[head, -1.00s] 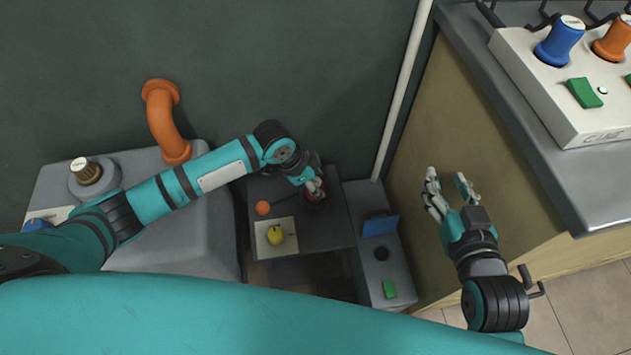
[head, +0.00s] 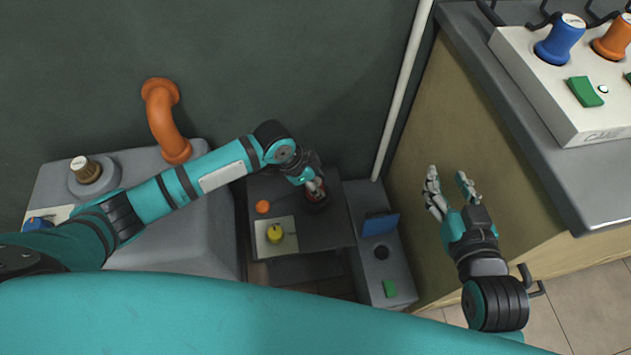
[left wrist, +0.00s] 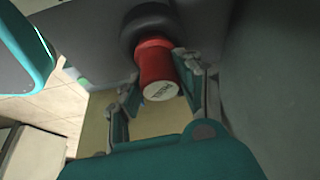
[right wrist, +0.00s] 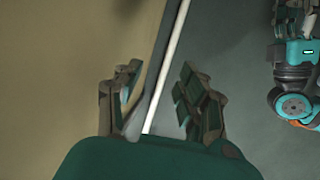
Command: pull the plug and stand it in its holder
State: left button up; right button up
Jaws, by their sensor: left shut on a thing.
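The red plug (left wrist: 155,63), with a white lettered end, sits between my left gripper's fingers (left wrist: 157,84) in the left wrist view. A dark ring surrounds its far end; I cannot tell whether the plug is still seated in it. In the head view my left gripper (head: 315,186) is shut on the plug, low over the dark grey unit (head: 335,232). My right gripper (head: 450,188) is open and empty beside the tan cabinet; its spread fingers also show in the right wrist view (right wrist: 158,98). A dark round hole (head: 381,253) may be the holder; I cannot tell.
A yellow knob (head: 275,233) and an orange knob (head: 262,207) are left of the plug. A grey block (head: 365,283) at right carries a blue panel (head: 380,224) and green switch (head: 390,289). The tan cabinet (head: 480,140) and white pipe (head: 404,85) stand further right.

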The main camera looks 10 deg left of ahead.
pick_arm(q)
jog(key=shift+f, duration=0.25)
pick_arm(e)
jog(key=shift+w+a+r+t, duration=0.1)
jog(key=shift+w+r+t, duration=0.05)
jog(key=shift+r+t, duration=0.2)
pick_arm(q)
jog(key=shift+f, duration=0.1)
jog(key=o, duration=0.9)
pick_arm(e)
jog(key=shift+w+a+r, duration=0.1)
jog(key=shift+r, duration=0.2)
